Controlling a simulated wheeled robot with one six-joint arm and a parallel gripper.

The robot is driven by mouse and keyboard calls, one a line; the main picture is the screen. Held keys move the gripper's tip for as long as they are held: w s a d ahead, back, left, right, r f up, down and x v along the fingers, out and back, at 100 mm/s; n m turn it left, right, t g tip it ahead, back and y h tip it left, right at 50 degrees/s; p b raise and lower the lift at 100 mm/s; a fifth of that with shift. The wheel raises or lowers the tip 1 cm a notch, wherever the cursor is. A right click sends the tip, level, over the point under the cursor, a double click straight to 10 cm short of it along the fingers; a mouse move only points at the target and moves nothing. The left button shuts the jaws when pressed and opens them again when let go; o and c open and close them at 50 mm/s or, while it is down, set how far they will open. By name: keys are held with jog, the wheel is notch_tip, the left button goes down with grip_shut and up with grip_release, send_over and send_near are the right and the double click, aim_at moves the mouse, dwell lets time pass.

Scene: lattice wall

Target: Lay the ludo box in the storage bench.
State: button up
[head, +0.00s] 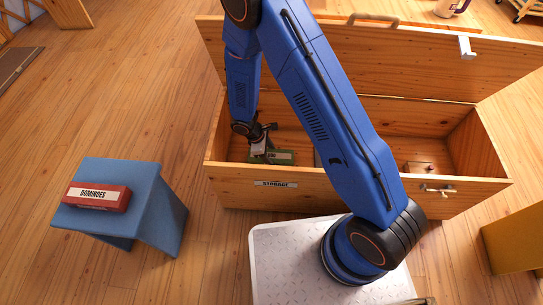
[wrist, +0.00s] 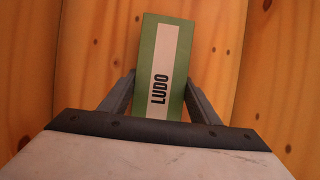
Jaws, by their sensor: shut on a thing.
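The ludo box (wrist: 176,45) is green with a white label reading LUDO. In the wrist view my gripper (wrist: 160,92) has a finger on each side of it and is shut on it. In the head view the ludo box (head: 280,157) is inside the left part of the storage bench (head: 225,178), low behind the front wall, with my gripper (head: 262,150) at its left end. The bench is wooden, its lid is open and leans back, and a STORAGE label is on its front. I cannot tell whether the box touches the bench floor.
A red dominoes box (head: 97,197) lies on a blue stool (head: 150,180) at the left. A small wooden item (head: 419,168) is in the bench's right part. My arm hides the bench's middle.

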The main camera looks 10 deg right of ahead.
jog(key=shift+f, duration=0.55)
dwell(0.5)
jog(key=o, duration=1.9)
jog(key=shift+d+v, duration=0.2)
jog(key=shift+v, duration=1.5)
jog(key=shift+d+v, duration=0.15)
jog(key=shift+v, duration=1.5)
jog(key=shift+r, duration=0.15)
jog(key=shift+r, duration=0.1)
